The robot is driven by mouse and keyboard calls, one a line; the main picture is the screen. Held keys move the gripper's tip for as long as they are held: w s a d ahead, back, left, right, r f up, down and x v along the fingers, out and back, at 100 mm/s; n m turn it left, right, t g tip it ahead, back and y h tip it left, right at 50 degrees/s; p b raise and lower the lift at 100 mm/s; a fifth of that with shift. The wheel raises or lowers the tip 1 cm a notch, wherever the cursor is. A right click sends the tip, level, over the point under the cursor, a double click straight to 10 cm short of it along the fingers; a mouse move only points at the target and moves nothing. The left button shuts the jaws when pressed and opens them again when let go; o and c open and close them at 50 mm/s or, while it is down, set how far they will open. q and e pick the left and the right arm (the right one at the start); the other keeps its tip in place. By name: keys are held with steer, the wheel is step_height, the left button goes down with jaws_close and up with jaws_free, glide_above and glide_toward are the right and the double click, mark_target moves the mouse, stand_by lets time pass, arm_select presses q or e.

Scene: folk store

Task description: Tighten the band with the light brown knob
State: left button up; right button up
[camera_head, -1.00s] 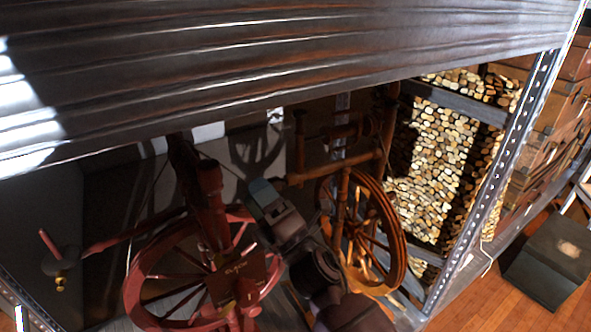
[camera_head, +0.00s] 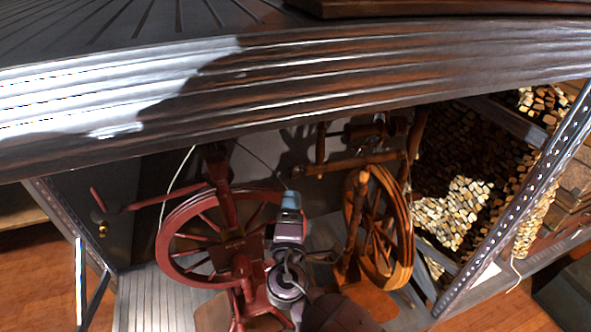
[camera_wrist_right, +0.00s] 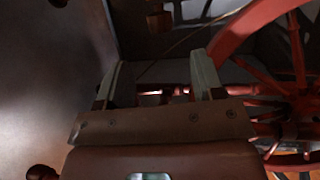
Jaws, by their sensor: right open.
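A red spinning wheel (camera_head: 172,222) stands under the shelf in the head view, with a thin pale cord (camera_head: 174,180) hanging near it. A small yellowish-brown knob (camera_head: 102,229) sits at the far left, by a red rod. My right gripper (camera_head: 290,198) is at the wheel's right side, well away from that knob. In the wrist view, my right gripper (camera_wrist_right: 157,85) has its fingers apart, with a small light brown piece (camera_wrist_right: 150,93) and a reddish rod seen between them. I cannot tell whether this piece is the knob. My left gripper is not in view.
A brown spinning wheel (camera_head: 402,232) stands to the right of my right gripper. A dark slatted top (camera_head: 330,75) spans the space above. A perforated metal post (camera_head: 515,195) and stacked firewood (camera_head: 455,215) are at the right.

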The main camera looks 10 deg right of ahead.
mark_target(293, 178)
steer(key=x, duration=1)
steer(key=shift+w+r, duration=0.1)
steer(key=shift+w, duration=0.25)
steer(key=shift+c, duration=0.3)
